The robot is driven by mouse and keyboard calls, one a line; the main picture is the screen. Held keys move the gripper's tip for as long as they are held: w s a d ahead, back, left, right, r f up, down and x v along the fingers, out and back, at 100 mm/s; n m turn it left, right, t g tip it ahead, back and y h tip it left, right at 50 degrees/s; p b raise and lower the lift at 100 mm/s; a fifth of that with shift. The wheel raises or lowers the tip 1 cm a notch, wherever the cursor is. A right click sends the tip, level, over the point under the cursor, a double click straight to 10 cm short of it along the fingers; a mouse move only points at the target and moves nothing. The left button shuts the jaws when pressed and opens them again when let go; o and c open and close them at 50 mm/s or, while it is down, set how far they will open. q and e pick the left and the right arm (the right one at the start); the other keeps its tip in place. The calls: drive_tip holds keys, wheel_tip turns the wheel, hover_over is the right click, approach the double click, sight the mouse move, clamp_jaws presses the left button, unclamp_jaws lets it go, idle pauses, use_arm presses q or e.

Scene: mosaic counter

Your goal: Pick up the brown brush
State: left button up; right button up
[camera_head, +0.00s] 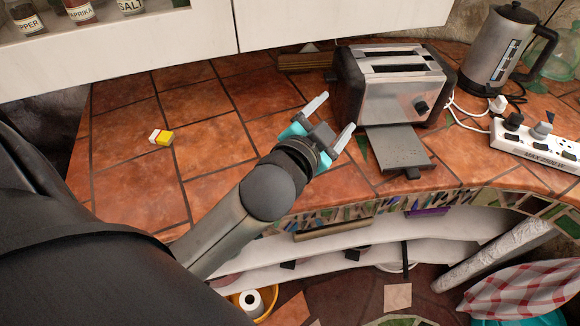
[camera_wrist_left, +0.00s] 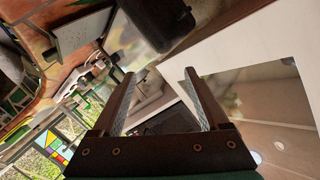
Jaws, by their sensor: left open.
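A long brown wooden item (camera_head: 303,62) lies at the back of the tiled counter, just left of the toaster. It may be the brown brush, but its bristles cannot be made out. My left gripper (camera_head: 330,119) is open above the counter, in front of and to the left of the toaster. Nothing is between its fingers, and it is apart from the brown item. In the left wrist view the open fingers (camera_wrist_left: 160,75) show with an empty gap, and I cannot make out the brush there. My right gripper is not in view.
The steel toaster (camera_head: 392,88) stands right of my gripper, its crumb tray (camera_head: 399,148) sticking out in front. A kettle (camera_head: 497,50) and power strip (camera_head: 540,145) are farther right. A small yellow-and-white item (camera_head: 161,137) lies left. White cabinets (camera_head: 150,45) overhang the back.

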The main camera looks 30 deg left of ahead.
use_arm(q)
drive_tip(key=w+d+r+m+t+h, duration=0.1)
drive_tip(key=d+r+m+t+h, duration=0.1)
drive_tip(key=d+r+m+h, duration=0.45)
drive_tip(key=d+r+m+t+h, duration=0.2)
drive_tip(key=d+r+m+h, duration=0.1)
drive_tip(key=r+m+h, duration=0.5)
drive_tip(key=s+d+m+g+h, duration=0.6)
drive_tip(key=d+m+g, duration=0.4)
drive_tip(key=m+g, duration=0.6)
drive_tip(key=a+f+m+g+y, duration=0.3)
drive_tip(key=a+f+m+y, duration=0.2)
drive_tip(key=f+m+y, duration=0.55)
drive_tip(key=w+a+f+n+y, duration=0.15)
drive_tip(key=a+y, duration=0.35)
drive_tip(key=a, duration=0.6)
drive_tip(key=a+f+n+y, duration=0.2)
drive_tip(key=a+y, duration=0.2)
drive_tip(key=a, duration=0.6)
drive_tip(key=shift+g, duration=0.4)
drive_tip(key=f, duration=1)
drive_tip(key=f+b, duration=0.1)
drive_tip(key=f, duration=0.4)
drive_tip(key=shift+w+a+f, duration=0.15)
drive_tip(key=shift+w+a, duration=0.1)
